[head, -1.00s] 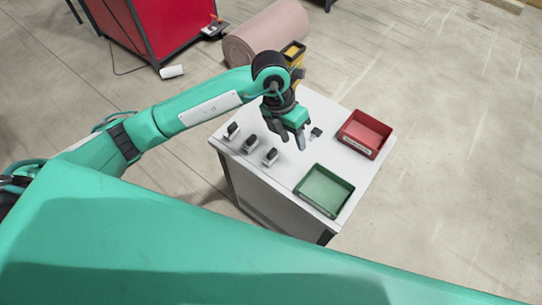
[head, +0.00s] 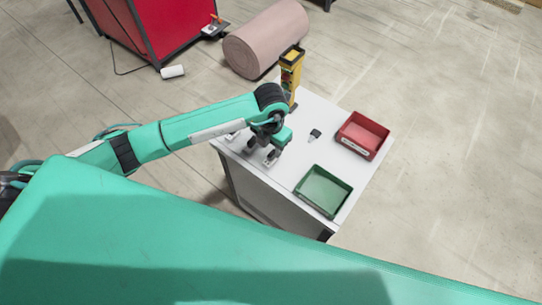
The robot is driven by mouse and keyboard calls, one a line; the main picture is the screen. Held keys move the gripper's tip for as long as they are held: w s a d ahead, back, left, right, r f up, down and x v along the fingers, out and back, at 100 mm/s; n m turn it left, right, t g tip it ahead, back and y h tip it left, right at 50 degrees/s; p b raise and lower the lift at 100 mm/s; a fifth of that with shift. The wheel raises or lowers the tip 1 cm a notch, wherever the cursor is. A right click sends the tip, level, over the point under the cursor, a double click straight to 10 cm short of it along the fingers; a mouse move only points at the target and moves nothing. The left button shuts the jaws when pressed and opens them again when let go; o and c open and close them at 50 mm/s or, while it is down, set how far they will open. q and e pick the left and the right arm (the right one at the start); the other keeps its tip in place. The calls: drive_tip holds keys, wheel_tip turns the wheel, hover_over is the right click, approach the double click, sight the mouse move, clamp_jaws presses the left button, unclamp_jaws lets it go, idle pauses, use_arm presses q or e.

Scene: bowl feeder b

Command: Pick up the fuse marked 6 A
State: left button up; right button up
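Small dark pieces with white labels, apparently the fuses, stand in a row on the left part of the white cabinet top (head: 331,112). One (head: 271,159) shows just below my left gripper, and the label of another (head: 232,136) shows beside my arm. Any piece between them is hidden by the gripper. Another dark piece (head: 315,133) with a pale label lies apart near the middle of the top. The markings are too small to read. My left gripper (head: 263,150) is low over the row, its fingers partly hidden. My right gripper is not in view.
A green tray (head: 345,200) sits at the front right of the cabinet top, and a red tray (head: 385,132) at the right edge. A yellow and black device (head: 291,72) stands at the back corner. A pink roll (head: 265,40) lies on the floor behind.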

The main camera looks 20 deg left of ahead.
sight(271, 154)
use_arm(q)
drive_tip(key=shift+s+f+p, duration=0.1)
drive_tip(key=shift+f+p, duration=0.4)
drive_tip(key=shift+f, duration=1.5)
clamp_jaws()
drive_tip(key=shift+r, duration=0.1)
